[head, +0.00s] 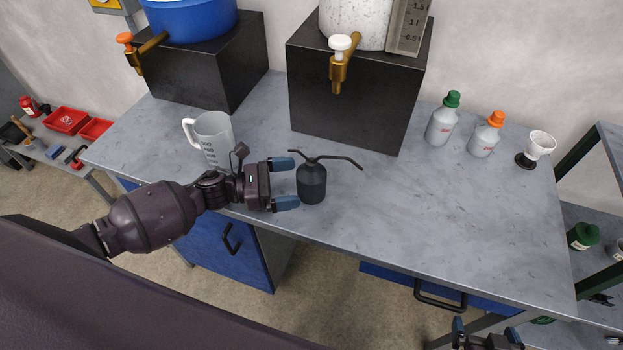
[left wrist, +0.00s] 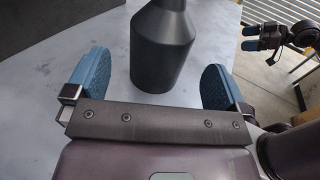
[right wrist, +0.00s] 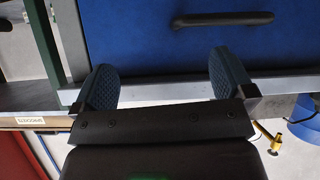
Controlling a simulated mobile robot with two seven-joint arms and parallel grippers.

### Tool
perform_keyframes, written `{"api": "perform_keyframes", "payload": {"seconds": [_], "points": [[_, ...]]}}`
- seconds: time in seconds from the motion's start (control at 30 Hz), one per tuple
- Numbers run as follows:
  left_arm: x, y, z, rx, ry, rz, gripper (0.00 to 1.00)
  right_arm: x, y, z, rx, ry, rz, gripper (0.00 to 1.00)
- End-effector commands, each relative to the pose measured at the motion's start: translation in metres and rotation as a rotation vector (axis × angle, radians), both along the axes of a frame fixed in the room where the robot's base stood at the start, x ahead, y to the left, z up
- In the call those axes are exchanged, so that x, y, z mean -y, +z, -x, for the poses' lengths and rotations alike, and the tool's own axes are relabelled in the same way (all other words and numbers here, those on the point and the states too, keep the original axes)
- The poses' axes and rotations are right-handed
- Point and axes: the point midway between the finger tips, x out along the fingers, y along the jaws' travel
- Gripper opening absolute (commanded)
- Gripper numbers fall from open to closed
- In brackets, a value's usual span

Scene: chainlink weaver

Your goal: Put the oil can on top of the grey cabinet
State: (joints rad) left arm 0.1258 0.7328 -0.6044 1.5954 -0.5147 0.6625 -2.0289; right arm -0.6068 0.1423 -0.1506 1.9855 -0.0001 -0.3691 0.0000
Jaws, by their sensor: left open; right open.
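The dark oil can (head: 312,184), with a thin spout and a lever on top, stands upright on the grey bench near its front edge. My left gripper (head: 288,186) is open, with its blue fingertips at the can's left side. In the left wrist view the can's body (left wrist: 163,50) shows between the two fingers, with a gap on each side. My right gripper (head: 487,332) is open and empty, low in front of the bench; it also shows in the right wrist view (right wrist: 165,88). I cannot clearly pick out a grey cabinet in these views.
A clear measuring jug (head: 214,138) stands behind my left gripper. Two black blocks (head: 360,105) carry containers with taps. Green-capped (head: 441,124) and orange-capped (head: 485,137) bottles and a white cup (head: 539,147) stand at the right. The bench's front right is clear. A blue drawer (right wrist: 180,35) faces my right gripper.

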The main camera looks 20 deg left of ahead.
Motion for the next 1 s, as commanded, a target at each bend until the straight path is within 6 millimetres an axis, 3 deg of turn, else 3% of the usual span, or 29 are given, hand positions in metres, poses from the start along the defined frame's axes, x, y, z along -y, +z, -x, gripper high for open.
{"api": "perform_keyframes", "payload": {"seconds": [0.23, 0.5, 0.77, 0.87, 1.0], "points": [[0.011, 0.001, -0.006, 0.0, 0.0, 0.001, 1.0, 0.0, 0.005, -0.002, 0.007, 0.001, 0.0, 1.0], [0.043, 0.002, -0.021, 0.0, -0.001, 0.001, 1.0, -0.001, 0.018, -0.008, 0.024, 0.003, -0.001, 1.0], [0.047, 0.0, -0.023, -0.001, 0.001, 0.0, 1.0, -0.001, 0.019, -0.01, 0.029, 0.004, 0.0, 1.0], [0.047, 0.0, -0.023, -0.001, 0.001, 0.0, 0.89, -0.001, 0.018, -0.01, 0.027, 0.004, 0.0, 1.0], [0.047, 0.0, -0.023, -0.001, 0.001, 0.0, 0.68, -0.001, 0.016, -0.007, 0.02, 0.003, 0.0, 1.0]]}}
